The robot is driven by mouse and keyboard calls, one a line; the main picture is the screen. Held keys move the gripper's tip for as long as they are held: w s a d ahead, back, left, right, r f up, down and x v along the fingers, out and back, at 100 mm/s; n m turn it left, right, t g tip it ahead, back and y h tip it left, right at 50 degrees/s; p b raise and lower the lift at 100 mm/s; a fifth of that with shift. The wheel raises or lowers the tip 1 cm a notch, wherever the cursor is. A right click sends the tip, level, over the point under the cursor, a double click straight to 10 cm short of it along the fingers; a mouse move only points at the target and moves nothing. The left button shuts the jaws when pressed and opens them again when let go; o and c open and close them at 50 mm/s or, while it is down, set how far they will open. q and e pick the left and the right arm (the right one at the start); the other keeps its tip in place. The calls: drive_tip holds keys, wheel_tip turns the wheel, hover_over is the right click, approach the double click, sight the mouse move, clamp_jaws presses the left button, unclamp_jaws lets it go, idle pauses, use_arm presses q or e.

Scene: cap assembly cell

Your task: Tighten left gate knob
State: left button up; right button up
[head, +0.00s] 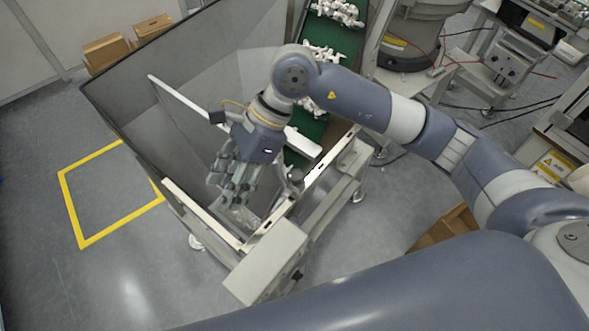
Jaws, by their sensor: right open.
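My right gripper (232,188) is open and reaches down into the grey hopper (130,105), over its lower front part. Nothing shows between its fingers. A long white bar (180,97) crosses the hopper from upper left to the right, passing behind my gripper. It may be part of the gate, but I cannot tell for sure. A small rounded grey part (294,176) sits by the hopper's right rim, just right of the gripper; I cannot tell whether it is a knob. No left gate knob can be made out clearly. My left gripper is out of view.
A green conveyor belt (347,42) with white parts runs at the hopper's back right. A grey box (266,262) is fixed at the front of the frame. Cardboard boxes (106,50) stand behind. A yellow-marked floor square (75,205) on the left is empty.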

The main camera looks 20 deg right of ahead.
drive_tip(key=w+d+f+t+h, duration=0.1)
drive_tip(key=w+d+h, duration=0.1)
drive_tip(key=d, duration=0.3)
drive_tip(key=w+d+f+h, duration=0.1)
drive_tip(key=w+d+h, duration=0.2)
drive_tip(key=d, duration=0.1)
drive_tip(key=t+h, duration=0.1)
drive_tip(key=h, duration=0.1)
approach(295, 175)
wheel_tip(295, 175, down, 8)
drive_tip(key=p, duration=0.4)
drive_tip(key=shift+a+r, duration=0.1)
drive_tip(key=shift+f, duration=0.4)
drive_tip(key=c, duration=0.8)
